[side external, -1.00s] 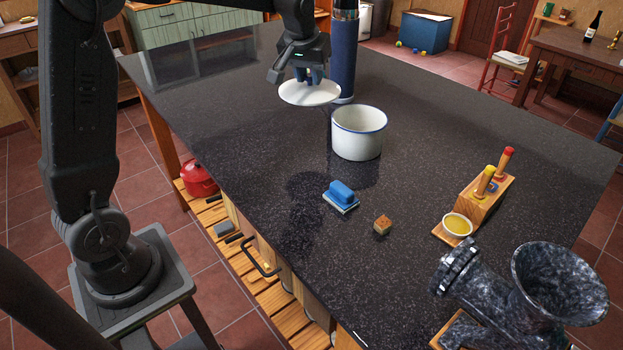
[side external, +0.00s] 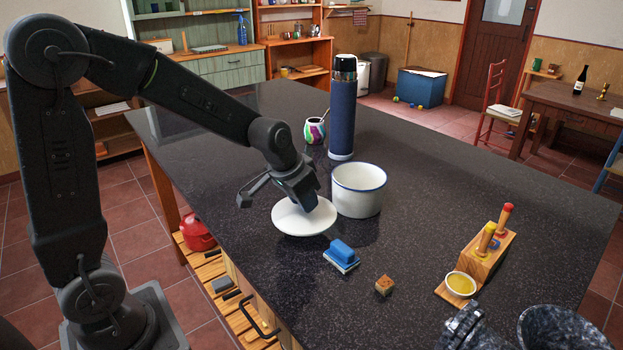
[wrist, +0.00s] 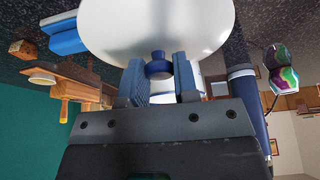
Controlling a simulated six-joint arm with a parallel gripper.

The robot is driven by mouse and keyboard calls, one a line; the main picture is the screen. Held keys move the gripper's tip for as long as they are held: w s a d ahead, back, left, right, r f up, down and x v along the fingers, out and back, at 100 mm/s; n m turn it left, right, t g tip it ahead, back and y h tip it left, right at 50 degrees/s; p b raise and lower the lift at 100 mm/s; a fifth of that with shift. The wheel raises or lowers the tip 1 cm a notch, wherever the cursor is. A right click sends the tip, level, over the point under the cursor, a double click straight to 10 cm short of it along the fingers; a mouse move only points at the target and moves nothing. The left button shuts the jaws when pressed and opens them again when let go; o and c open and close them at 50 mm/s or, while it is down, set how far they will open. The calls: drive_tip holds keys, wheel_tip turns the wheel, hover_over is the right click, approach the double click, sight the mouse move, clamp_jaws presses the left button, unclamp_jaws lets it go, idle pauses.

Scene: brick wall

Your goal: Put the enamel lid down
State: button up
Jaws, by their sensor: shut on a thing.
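The white enamel lid (side external: 295,222) is level, low over the dark countertop just left of the white pot (side external: 357,192) with a blue rim. I cannot tell whether it touches the counter. My gripper (side external: 308,203) is above the lid, shut on its blue knob. In the wrist view, the blue fingers of my gripper (wrist: 161,78) stand on both sides of the knob (wrist: 158,65), and the lid (wrist: 150,25) fills the top middle. The pot is open on top and mostly hidden behind the lid and gripper in the wrist view.
A blue brush or sponge (side external: 341,253) and a small wooden cube (side external: 384,286) lie in front of the lid. A blue flask (side external: 342,115) and a colourful cup (side external: 314,130) stand behind. A wooden holder (side external: 484,255) is at right. Counter left of the lid is clear.

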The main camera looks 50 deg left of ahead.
wheel_tip(320, 180, up, 10)
drive_tip(key=w+a+n, duration=0.1)
drive_tip(key=w+a, duration=0.3)
drive_tip(key=a, duration=0.6)
drive_tip(key=w+a+n+y, duration=0.1)
drive_tip(key=w+a, duration=0.2)
drive_tip(key=a, duration=0.6)
drive_tip(key=w+a+n, duration=0.1)
drive_tip(key=w+a, duration=0.3)
drive_tip(key=a, duration=0.6)
drive_tip(key=w+d+f, duration=0.2)
drive_tip(key=w+f, duration=0.1)
drive_tip(key=w+d+f, duration=0.3)
drive_tip(key=f, duration=0.1)
drive_tip(key=w+d+f, duration=0.2)
drive_tip(key=w+f, duration=0.1)
drive_tip(key=f, duration=0.1)
drive_tip(key=shift+w+d+f, duration=0.15)
drive_tip(key=shift+d+f, duration=0.05)
drive_tip(key=shift+d, duration=0.05)
drive_tip(key=shift+f, duration=2)
drive_tip(key=shift+f, duration=0.2)
drive_tip(key=o, duration=0.9)
